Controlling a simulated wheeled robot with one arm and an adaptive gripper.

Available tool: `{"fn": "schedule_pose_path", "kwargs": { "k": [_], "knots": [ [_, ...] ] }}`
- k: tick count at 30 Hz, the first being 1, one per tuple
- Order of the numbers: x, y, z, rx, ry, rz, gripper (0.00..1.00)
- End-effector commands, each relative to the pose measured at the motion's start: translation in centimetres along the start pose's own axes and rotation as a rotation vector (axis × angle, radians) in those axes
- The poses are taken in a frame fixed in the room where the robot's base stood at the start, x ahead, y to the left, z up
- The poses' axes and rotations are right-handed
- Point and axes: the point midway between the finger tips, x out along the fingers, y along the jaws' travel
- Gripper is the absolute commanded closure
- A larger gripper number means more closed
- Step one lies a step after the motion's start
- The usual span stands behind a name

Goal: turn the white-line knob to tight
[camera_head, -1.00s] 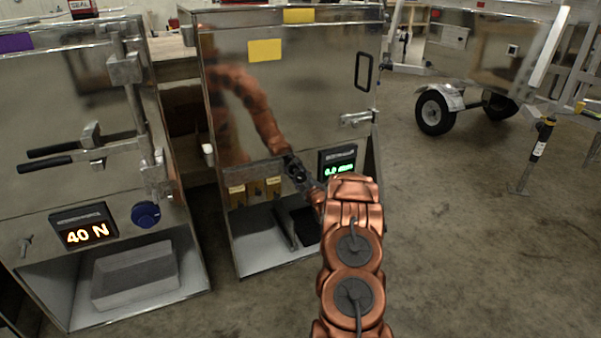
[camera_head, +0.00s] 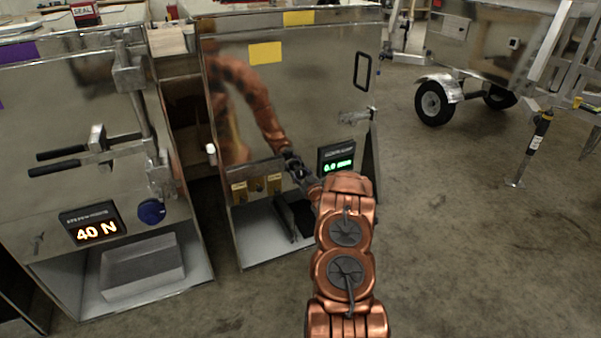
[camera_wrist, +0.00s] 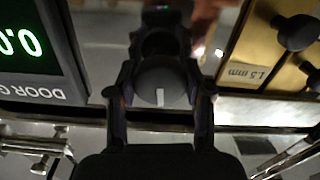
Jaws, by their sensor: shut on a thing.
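The white-line knob (camera_wrist: 160,80) is a dark round knob with a short white line on its face, seen in the wrist view. The line stands nearly upright in that picture. My gripper (camera_wrist: 160,97) has one finger on each side of the knob and is shut on it. In the head view my gripper (camera_head: 292,165) is at the lower front of the middle steel cabinet (camera_head: 310,60), left of a green-lit display (camera_head: 338,163). The knob itself is hidden there. The display also shows in the wrist view (camera_wrist: 30,45), cut off at the edge.
Yellow tags (camera_head: 256,188) with dark knobs sit left of my gripper; one reads 1.5 mm in the wrist view (camera_wrist: 262,50). The left cabinet has a blue knob (camera_head: 151,211) and a display reading 40 N (camera_head: 95,230). Open floor (camera_head: 480,240) lies to the right.

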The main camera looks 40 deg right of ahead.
Motion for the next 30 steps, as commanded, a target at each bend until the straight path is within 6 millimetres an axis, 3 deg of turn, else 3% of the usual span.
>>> {"fn": "schedule_pose_path", "kwargs": {
  "k": [10, 26, 27, 30],
  "knots": [
    [-0.05, 0.02, 0.13, 0.132, -0.003, 0.001, 0.84],
    [-0.04, 0.00, 0.14, 0.154, -0.003, 0.001, 0.84],
    [-0.03, 0.00, 0.14, 0.154, -0.003, 0.001, 0.46],
    [-0.02, 0.00, 0.11, 0.153, -0.002, 0.000, 0.36]
  ]
}}
